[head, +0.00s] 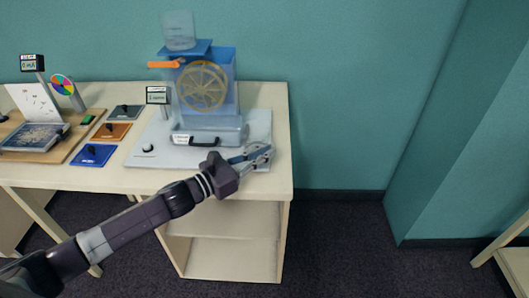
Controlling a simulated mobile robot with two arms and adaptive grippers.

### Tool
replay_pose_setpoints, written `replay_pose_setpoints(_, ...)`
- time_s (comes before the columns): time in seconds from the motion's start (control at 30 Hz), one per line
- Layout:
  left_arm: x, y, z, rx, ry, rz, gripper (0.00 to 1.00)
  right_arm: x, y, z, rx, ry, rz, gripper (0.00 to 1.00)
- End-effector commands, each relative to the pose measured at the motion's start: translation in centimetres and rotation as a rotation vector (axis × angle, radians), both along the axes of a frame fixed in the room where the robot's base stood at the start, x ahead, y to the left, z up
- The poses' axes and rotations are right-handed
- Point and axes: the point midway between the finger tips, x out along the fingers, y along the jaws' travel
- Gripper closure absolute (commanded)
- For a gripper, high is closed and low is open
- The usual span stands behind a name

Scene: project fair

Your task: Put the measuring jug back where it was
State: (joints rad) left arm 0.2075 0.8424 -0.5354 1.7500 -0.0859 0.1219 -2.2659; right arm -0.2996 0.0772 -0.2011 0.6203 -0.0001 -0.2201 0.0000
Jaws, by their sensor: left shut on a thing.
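A clear, pale container (179,31), which looks like the measuring jug, stands upright on the blue top of the water-wheel box (226,88). My left gripper (262,153) is at the right front of the grey board, low beside the clear basin (228,130) under the box. It is well below and to the right of the jug and apart from it. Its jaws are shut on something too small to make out. My right gripper is not in view.
The grey board (145,158) lies on a pale table (281,112) that ends just right of my gripper. A small display (158,95), an orange spout (164,65) and a black handle (197,142) are near the box. Another exhibit with a colour wheel (62,83) stands at left.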

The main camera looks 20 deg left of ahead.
Motion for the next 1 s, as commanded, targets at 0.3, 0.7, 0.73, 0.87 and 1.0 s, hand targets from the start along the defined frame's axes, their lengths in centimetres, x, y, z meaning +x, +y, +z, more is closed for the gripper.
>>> replay_pose_setpoints(0.3,0.0,0.0,-0.3,-0.001,0.001,0.000,0.87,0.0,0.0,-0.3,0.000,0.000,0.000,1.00)
replay_pose_setpoints(0.7,0.0,0.0,-0.1,0.000,0.000,0.000,0.75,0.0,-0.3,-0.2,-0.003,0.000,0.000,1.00)
replay_pose_setpoints(0.73,0.0,0.0,0.0,0.000,0.000,0.000,0.75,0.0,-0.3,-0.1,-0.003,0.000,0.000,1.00)
replay_pose_setpoints(0.87,-0.5,0.4,-0.2,0.001,0.002,0.001,0.75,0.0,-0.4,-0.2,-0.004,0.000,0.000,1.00)
replay_pose_setpoints(1.0,-1.9,1.3,-0.3,0.001,0.003,0.001,0.75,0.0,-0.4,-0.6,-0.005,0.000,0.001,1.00)
